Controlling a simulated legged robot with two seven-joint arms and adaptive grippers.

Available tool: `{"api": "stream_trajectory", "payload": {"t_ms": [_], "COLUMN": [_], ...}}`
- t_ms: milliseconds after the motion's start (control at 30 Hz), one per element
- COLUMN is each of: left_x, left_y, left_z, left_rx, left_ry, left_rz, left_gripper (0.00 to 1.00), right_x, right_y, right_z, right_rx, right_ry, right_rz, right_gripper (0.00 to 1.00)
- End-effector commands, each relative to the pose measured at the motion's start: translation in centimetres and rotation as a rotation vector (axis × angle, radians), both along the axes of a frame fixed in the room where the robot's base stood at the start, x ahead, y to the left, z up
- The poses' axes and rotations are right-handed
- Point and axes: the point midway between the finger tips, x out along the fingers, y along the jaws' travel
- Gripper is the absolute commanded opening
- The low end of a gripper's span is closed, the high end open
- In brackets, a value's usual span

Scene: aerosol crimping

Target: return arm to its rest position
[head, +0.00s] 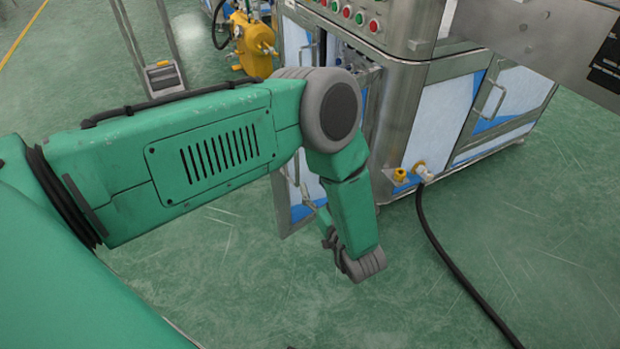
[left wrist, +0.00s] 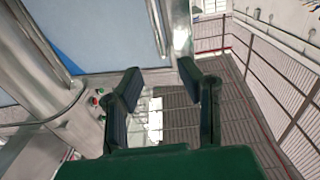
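My green left arm (head: 205,150) comes in from the left of the head view, bends at a grey elbow joint and hangs down in front of a steel machine (head: 435,110). My left gripper (head: 322,222) shows only partly behind the forearm, near the machine's lower front. In the left wrist view, the left gripper (left wrist: 160,80) has its two dark fingers apart with a clear gap and nothing between them. My right arm and right gripper are not in the head view.
A black hose (head: 450,262) runs from the machine across the green floor. A yellow device (head: 252,40) stands behind the arm, and a steel frame (head: 163,75) stands further left. The wrist view shows a railing (left wrist: 275,70). The floor at lower right is mostly clear.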

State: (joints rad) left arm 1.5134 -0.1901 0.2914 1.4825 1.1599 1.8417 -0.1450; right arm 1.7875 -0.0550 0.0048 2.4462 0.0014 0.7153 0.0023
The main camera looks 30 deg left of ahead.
Motion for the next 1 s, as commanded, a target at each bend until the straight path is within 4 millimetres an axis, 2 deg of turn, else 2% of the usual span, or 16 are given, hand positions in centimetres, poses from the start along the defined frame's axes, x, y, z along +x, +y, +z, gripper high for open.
{"api": "stream_trajectory", "payload": {"t_ms": [567,667,767,867,967,1000], "left_x": [0.0,0.2,-0.2,-3.5,-10.4,-13.4], "left_y": [0.0,0.3,0.4,0.1,-0.2,-0.3], "left_z": [0.1,0.2,0.1,-0.5,-0.4,-0.1], "left_rx": [-0.007,-0.047,-0.139,-0.274,-0.427,-0.479], "left_ry": [0.01,0.067,0.213,0.463,0.771,0.881], "left_rz": [-0.016,-0.112,-0.298,-0.507,-0.671,-0.712], "left_gripper": [0.33,0.33,0.33,0.33,0.33,0.33], "right_x": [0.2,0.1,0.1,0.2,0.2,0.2], "right_y": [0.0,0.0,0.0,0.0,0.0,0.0], "right_z": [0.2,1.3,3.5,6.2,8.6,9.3], "right_rx": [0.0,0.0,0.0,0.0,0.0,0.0], "right_ry": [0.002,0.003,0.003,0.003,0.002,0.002], "right_rz": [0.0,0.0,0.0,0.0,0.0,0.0], "right_gripper": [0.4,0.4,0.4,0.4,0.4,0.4]}}
